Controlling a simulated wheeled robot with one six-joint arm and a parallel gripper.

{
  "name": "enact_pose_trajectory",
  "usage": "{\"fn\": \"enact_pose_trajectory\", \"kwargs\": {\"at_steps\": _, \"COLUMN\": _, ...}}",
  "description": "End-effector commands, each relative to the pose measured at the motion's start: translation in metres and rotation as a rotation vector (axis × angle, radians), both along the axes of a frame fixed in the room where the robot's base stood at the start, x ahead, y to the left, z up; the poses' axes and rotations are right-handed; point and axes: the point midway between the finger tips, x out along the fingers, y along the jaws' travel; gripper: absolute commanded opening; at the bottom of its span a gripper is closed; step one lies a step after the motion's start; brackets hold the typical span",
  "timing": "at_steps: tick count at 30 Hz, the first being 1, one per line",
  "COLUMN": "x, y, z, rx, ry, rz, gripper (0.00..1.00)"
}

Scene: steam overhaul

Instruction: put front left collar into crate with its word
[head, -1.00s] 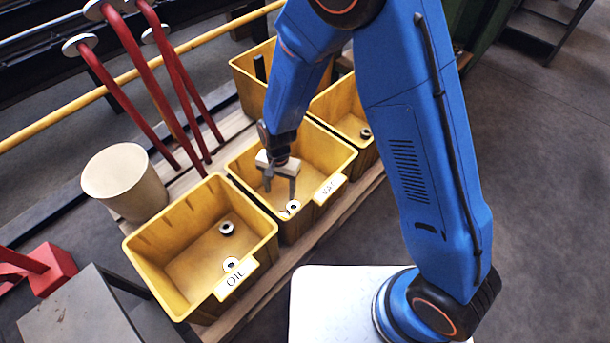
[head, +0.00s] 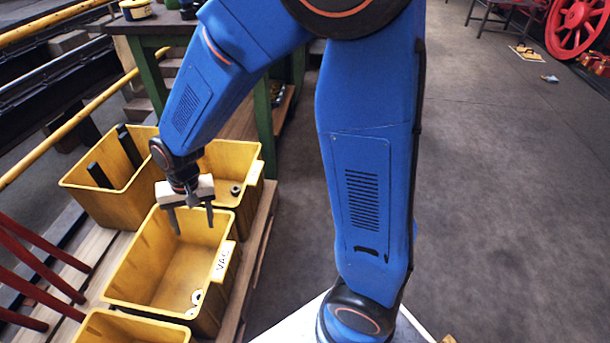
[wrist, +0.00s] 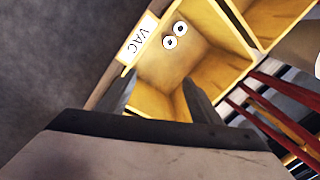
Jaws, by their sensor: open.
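My gripper (head: 194,230) is open and empty, above the far part of the yellow crate marked VAC (head: 150,252). In the wrist view, my gripper (wrist: 160,77) has its fingers apart over that crate (wrist: 205,70). Two ring-shaped collars lie side by side on the crate floor, a nearer one (wrist: 169,42) and another (wrist: 180,28), both clear of the fingers. In the head view, a collar (head: 196,297) shows at the crate's near end, with the second partly hidden by the rim. I cannot tell which is the front left collar.
A yellow crate with dark bars (head: 75,184) stands behind left. Another crate (head: 245,152) behind right holds a dark collar (head: 236,189). A further crate (head: 125,328) is cut off at the bottom. Red levers (head: 35,262) stand at left. Open floor (head: 500,210) lies right.

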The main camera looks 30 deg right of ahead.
Motion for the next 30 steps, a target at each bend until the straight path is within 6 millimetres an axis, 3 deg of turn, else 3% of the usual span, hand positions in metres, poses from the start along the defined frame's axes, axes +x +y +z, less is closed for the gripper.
{"fn": "enact_pose_trajectory", "kwargs": {"at_steps": 1, "x": -0.001, "y": -0.014, "z": 0.015, "rx": 0.005, "ry": -0.021, "rz": 0.004, "gripper": 0.59}}
{"fn": "enact_pose_trajectory", "kwargs": {"at_steps": 6, "x": -0.011, "y": -0.054, "z": 0.055, "rx": 0.008, "ry": -0.074, "rz": 0.033, "gripper": 0.59}}
{"fn": "enact_pose_trajectory", "kwargs": {"at_steps": 15, "x": -0.043, "y": -0.123, "z": 0.114, "rx": -0.011, "ry": -0.174, "rz": 0.079, "gripper": 0.59}}
{"fn": "enact_pose_trajectory", "kwargs": {"at_steps": 30, "x": -0.131, "y": -0.217, "z": 0.175, "rx": -0.104, "ry": -0.325, "rz": 0.141, "gripper": 0.59}}
